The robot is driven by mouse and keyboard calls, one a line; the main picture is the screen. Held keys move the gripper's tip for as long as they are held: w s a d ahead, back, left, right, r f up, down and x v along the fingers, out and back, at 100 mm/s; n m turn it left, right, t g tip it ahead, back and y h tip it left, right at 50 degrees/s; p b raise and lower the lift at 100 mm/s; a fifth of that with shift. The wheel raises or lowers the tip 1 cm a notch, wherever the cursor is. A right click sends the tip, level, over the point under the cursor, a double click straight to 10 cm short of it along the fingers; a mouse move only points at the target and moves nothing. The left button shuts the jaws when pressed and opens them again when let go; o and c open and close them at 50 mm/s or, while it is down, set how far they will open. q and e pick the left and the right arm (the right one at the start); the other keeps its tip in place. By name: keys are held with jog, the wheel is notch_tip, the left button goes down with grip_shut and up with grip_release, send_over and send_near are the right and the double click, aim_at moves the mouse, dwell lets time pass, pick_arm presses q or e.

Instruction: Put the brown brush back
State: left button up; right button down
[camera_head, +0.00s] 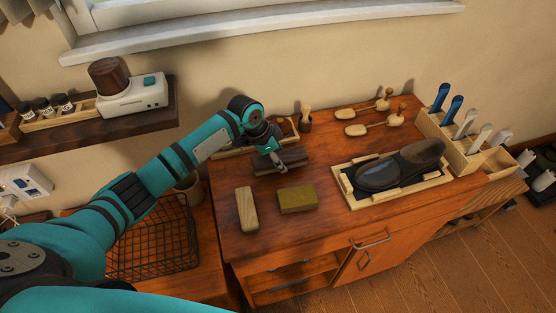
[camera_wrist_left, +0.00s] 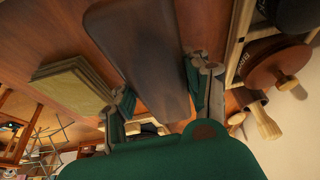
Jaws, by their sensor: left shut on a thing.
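The brown brush (camera_head: 298,156) is a long dark brown block near the back of the wooden cabinet top, in front of a low wooden tray. My left gripper (camera_head: 279,167) reaches down over it and is shut on it. In the left wrist view the brush (camera_wrist_left: 140,50) lies lengthwise between the two fingers of my left gripper (camera_wrist_left: 163,82). Whether its underside touches the cabinet top is hard to tell. My right gripper is not in view.
A pale wooden block (camera_head: 247,210) and an olive block (camera_head: 297,199) lie in front of the brush. The wooden tray (camera_head: 230,152) stands behind. A wire basket (camera_head: 150,245) is at left.

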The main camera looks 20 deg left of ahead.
pick_arm(q)
jog(key=shift+f, duration=0.8)
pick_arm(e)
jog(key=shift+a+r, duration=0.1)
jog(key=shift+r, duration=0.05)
pick_arm(q)
jog(key=shift+f, duration=0.1)
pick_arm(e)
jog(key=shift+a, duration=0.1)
pick_arm(q)
jog(key=o, duration=1.1)
jog(key=shift+o, duration=0.2)
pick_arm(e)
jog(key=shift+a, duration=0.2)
pick_arm(q)
jog(key=shift+r, duration=0.25)
jog(key=b+v, duration=0.1)
jog(key=v, duration=1)
jog(key=shift+a+r, duration=0.1)
jog(key=shift+r, duration=0.3)
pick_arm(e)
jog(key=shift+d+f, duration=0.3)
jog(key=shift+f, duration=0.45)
pick_arm(q)
jog(key=shift+f, duration=0.1)
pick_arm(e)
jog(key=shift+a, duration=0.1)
